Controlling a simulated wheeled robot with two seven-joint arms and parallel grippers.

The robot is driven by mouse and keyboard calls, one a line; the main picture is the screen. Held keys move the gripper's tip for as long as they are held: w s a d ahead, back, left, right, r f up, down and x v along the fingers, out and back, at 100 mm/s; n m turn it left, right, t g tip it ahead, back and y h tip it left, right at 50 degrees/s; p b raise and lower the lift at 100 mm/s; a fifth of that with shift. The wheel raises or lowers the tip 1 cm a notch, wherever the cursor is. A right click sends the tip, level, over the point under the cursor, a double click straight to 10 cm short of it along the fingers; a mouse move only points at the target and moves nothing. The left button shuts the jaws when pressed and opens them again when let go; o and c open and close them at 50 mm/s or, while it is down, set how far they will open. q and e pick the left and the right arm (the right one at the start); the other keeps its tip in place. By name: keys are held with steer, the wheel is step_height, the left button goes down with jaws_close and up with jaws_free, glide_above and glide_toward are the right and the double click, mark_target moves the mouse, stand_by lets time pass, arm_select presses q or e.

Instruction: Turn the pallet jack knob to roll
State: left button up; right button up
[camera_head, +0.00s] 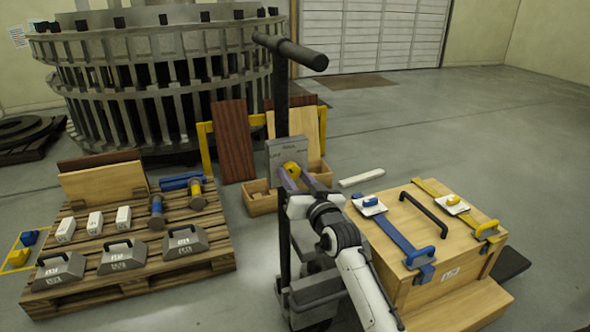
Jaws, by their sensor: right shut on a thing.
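The pallet jack (281,110) stands upright in the middle of the head view, with a black post and a T-shaped handle (291,51) at the top. A grey label plate (287,150) is fixed on its post, with small lettering too small to read surely. A yellow knob (291,168) sits at the lower middle of the plate. My right gripper (290,178) reaches up from the lower right and is shut on the yellow knob. Its fingers hide part of the knob, so its exact setting is unclear. My left gripper is not in view.
A wooden pallet (215,247) with grey weights, white blocks and hammer-like tools lies at left. A wooden crate (455,272) with blue and yellow clamps stands at right. A large slatted ring structure (165,85) fills the back left. The floor at back right is clear.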

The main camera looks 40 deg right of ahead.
steer(key=shift+r+m+p, duration=0.15)
steer(key=shift+m+p, duration=0.5)
steer(key=shift+m, duration=0.25)
steer(key=shift+m+p, duration=0.65)
steer(key=shift+m, duration=0.55)
steer(key=shift+m+p, duration=0.35)
steer(key=shift+m, duration=0.75)
steer(key=o, duration=1)
steer(key=shift+o, duration=0.2)
